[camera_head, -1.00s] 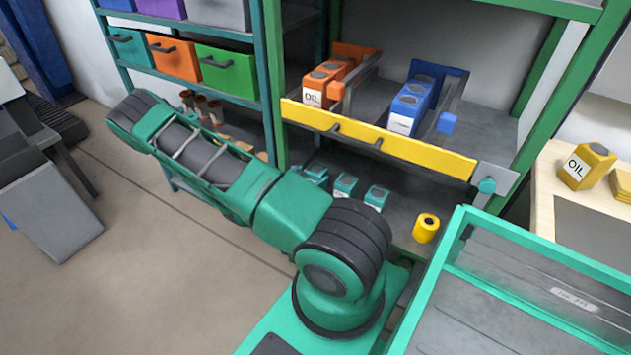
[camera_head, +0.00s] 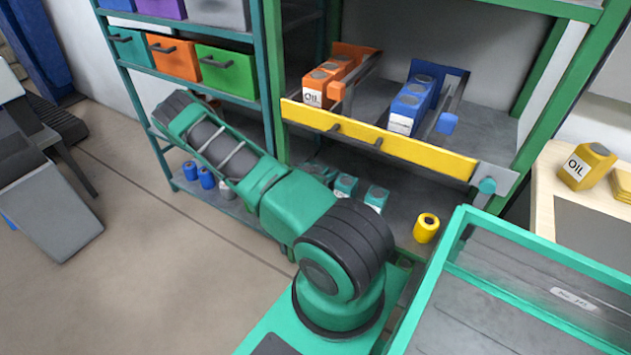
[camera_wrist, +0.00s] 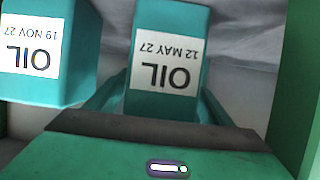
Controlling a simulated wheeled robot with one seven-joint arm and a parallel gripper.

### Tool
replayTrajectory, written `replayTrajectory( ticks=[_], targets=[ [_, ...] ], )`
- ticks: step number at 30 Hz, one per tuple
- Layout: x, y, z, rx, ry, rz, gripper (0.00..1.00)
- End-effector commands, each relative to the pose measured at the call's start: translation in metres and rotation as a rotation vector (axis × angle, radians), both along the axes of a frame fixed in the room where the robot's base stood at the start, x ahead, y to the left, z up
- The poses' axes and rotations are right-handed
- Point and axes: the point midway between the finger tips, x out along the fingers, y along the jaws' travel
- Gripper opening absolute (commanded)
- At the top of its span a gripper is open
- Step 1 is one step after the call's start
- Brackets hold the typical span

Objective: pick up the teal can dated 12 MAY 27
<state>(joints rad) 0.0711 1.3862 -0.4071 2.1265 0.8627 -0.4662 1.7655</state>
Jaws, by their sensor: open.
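The teal can dated 12 MAY 27 (camera_wrist: 168,25) is in the upper middle of the wrist view, its OIL label upside down. My gripper (camera_wrist: 160,103) is open, with its teal fingers at the lower left and lower right of this can. The can appears between them; I cannot tell whether they touch it. Another teal can, dated 19 NOV 27 (camera_wrist: 35,60), stands close on the left. In the head view, teal cans (camera_head: 345,187) (camera_head: 376,197) stand on the lower shelf, their dates unreadable.
A yellow rail (camera_head: 375,140) runs along the shelf above the teal cans. A yellow can (camera_head: 426,228) stands to their right. Blue cans (camera_head: 206,177) stand on the left rack's low shelf. A green-framed tray (camera_head: 450,245) is at the front right.

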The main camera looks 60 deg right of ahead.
Motion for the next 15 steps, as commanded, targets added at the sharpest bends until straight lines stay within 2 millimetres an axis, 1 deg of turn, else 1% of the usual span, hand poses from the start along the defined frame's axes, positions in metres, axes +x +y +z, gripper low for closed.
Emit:
replayTrajectory(
  ticks=[5, 6, 8, 9, 11, 12, 15],
  targets=[
    [0.0002, 0.0001, -0.0001, 0.000, 0.000, 0.000, 0.75],
    [0.0002, 0.0001, -0.0001, 0.000, 0.000, 0.000, 0.65],
    [0.0002, 0.0002, 0.0000, 0.000, 0.000, 0.000, 0.51],
    [0.0002, 0.0002, 0.0000, 0.000, 0.000, 0.000, 0.42],
    [0.0003, 0.0002, 0.0000, 0.000, 0.000, 0.000, 0.27],
    [0.0004, 0.0003, 0.0000, 0.000, 0.000, 0.001, 0.18],
    [0.0004, 0.0000, 0.0006, -0.001, 0.000, 0.001, 0.17]
  ],
)
